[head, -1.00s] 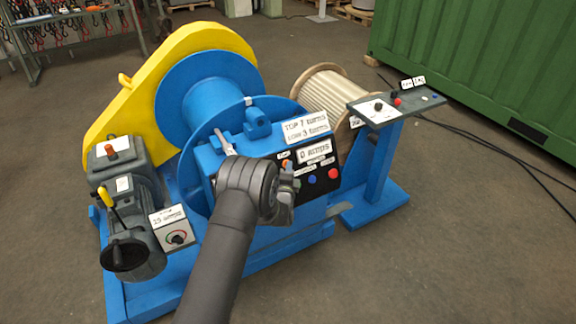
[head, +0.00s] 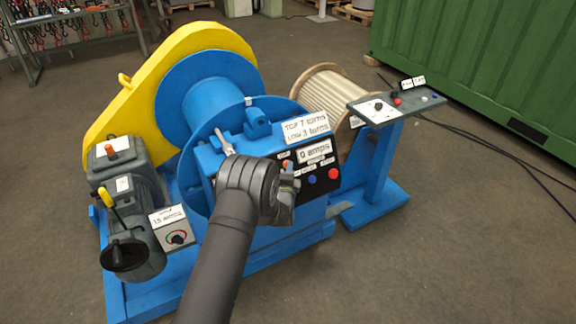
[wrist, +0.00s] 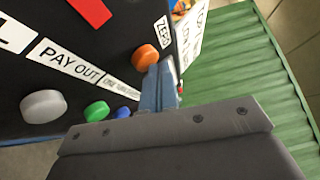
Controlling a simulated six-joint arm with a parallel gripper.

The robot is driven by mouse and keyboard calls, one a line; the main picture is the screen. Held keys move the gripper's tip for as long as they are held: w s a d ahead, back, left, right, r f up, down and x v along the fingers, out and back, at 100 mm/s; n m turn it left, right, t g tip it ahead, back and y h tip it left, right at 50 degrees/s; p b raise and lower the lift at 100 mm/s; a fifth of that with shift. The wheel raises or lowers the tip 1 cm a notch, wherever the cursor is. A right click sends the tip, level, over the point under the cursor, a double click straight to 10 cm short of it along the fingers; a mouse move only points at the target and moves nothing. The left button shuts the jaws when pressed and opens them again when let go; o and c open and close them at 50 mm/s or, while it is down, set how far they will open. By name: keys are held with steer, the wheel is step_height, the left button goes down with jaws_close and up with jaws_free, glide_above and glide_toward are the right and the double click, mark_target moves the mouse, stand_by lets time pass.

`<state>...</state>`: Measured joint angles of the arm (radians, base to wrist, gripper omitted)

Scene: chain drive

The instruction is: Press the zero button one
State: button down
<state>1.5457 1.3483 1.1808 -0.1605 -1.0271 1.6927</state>
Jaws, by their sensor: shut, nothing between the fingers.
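The orange button (wrist: 145,57) sits on a black panel beside a small label reading ZERO (wrist: 163,33) in the wrist view. In the head view the orange button (head: 286,163) shows at the panel's upper left, just above my fingertips. My gripper (wrist: 161,78) is shut and empty. Its fingertips are close to the panel, at the lower right side of the orange button in the wrist view. I cannot tell whether they touch the button. The gripper (head: 289,172) hides the left part of the panel in the head view.
A blue button (head: 311,179) and a red button (head: 333,173) are on the same panel. In the wrist view a grey button (wrist: 43,106) and a green button (wrist: 96,111) are nearby. A lever (head: 223,141) stands left of the panel. A control stand (head: 385,112) is at right.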

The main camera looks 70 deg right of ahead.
steer(key=shift+s+a+r, duration=0.3)
steer(key=shift+s+a, duration=0.05)
steer(key=shift+a, duration=0.05)
steer(key=shift+s+a+r, duration=0.55)
steer(key=shift+s+a, duration=0.25)
steer(key=shift+s+a+r, duration=0.55)
steer(key=shift+s+a, duration=0.25)
steer(key=shift+s+a+r, duration=0.45)
steer(key=shift+s+a, duration=0.15)
steer(key=shift+s+a+r, duration=0.4)
steer(key=shift+s+a, duration=0.15)
steer(key=shift+s, duration=0.05)
